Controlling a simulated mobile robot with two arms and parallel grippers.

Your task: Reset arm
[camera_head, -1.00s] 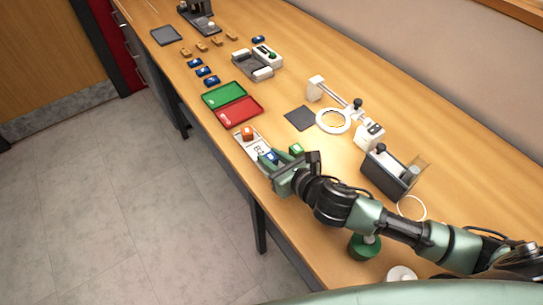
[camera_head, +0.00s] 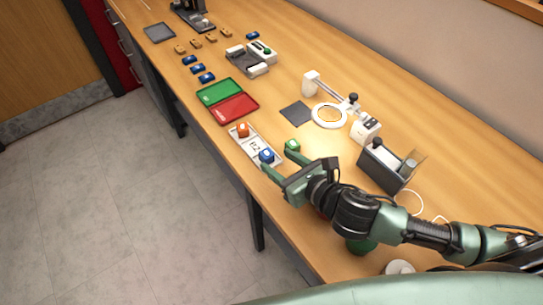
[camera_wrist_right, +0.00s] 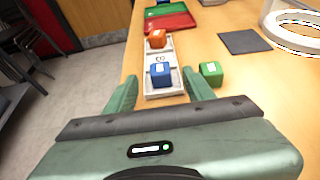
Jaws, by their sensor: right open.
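My right gripper (camera_head: 279,163) is open and empty above the near end of a white tray marked with dark print (camera_head: 254,147). The tray lies near the table's front edge. A blue block (camera_head: 267,156) sits in the tray's near end and an orange block (camera_head: 242,130) in its far end. In the right wrist view, the blue block (camera_wrist_right: 160,72) shows ahead between the open fingers (camera_wrist_right: 160,92), apart from them. A green block (camera_head: 292,145) stands on the table beside the tray, just beyond one finger. My left gripper is not in view.
Green (camera_head: 220,91) and red (camera_head: 236,108) trays lie beyond the white tray. A ring magnifier stand (camera_head: 330,115), a dark square mat (camera_head: 297,113) and a dark boxy device (camera_head: 384,168) stand to the right. Several blue and tan blocks lie farther back.

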